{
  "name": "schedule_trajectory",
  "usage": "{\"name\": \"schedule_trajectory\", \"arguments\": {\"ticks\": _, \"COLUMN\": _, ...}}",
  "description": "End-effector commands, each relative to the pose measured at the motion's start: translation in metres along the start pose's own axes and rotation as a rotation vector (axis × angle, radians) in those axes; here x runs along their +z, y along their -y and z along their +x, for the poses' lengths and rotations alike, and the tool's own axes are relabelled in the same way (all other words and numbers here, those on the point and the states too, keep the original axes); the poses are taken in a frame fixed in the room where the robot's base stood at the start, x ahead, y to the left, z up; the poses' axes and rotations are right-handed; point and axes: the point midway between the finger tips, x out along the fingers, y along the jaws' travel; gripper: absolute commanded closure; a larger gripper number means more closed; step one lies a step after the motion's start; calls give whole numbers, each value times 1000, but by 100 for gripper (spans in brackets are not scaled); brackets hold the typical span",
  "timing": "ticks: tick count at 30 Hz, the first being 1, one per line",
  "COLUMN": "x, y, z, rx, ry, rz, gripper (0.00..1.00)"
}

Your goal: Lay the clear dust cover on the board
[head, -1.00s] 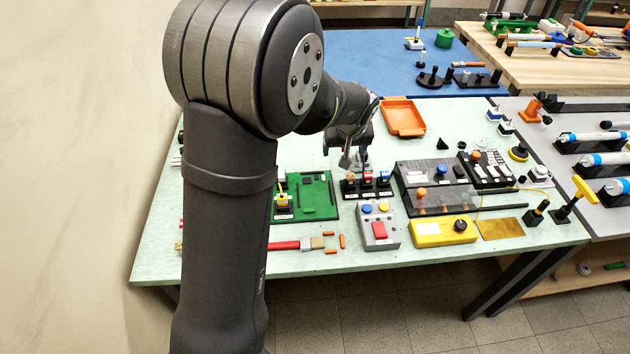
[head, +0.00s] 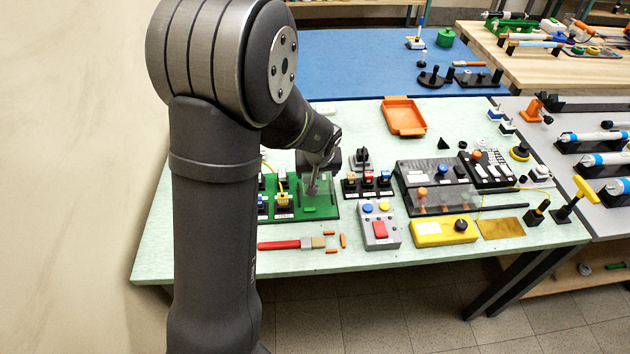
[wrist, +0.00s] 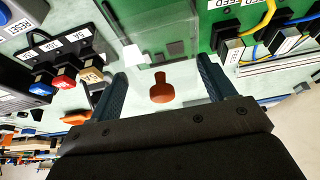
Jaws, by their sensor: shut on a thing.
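The green board (head: 320,212) lies on the table, partly hidden by my arm. My gripper (head: 312,190) is over its right part. The clear dust cover (head: 325,184) shows faintly below the gripper, above the board. In the wrist view, the see-through cover (wrist: 160,38) extends ahead of my fingers (wrist: 160,85), with the green board (wrist: 200,22) behind it. An orange-brown knob (wrist: 160,90) shows between the fingers. My gripper is shut on the cover; the exact contact is hard to see. I cannot tell whether the cover touches the board.
Wired parts (head: 283,200) stand on the board's left side. A black switch block (head: 368,184) is close on its right, with a dark stand (head: 363,158) behind. A grey button box (head: 378,225) and a red-handled brush (head: 290,243) lie in front. An orange tray (head: 404,117) is at the back.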

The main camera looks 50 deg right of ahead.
Motion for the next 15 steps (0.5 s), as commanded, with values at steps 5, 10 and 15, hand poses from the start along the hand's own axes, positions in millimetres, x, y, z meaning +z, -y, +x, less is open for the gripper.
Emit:
{"name": "schedule_trajectory", "arguments": {"ticks": 5, "x": -2, "y": 6, "z": 10, "rx": -1, "ry": 1, "rz": 0, "gripper": 46}}
{"name": "schedule_trajectory", "arguments": {"ticks": 10, "x": 7, "y": 5, "z": 31, "rx": -1, "ry": 4, "rz": 2, "gripper": 46}}
{"name": "schedule_trajectory", "arguments": {"ticks": 15, "x": 12, "y": 5, "z": 44, "rx": 1, "ry": 0, "rz": 1, "gripper": 46}}
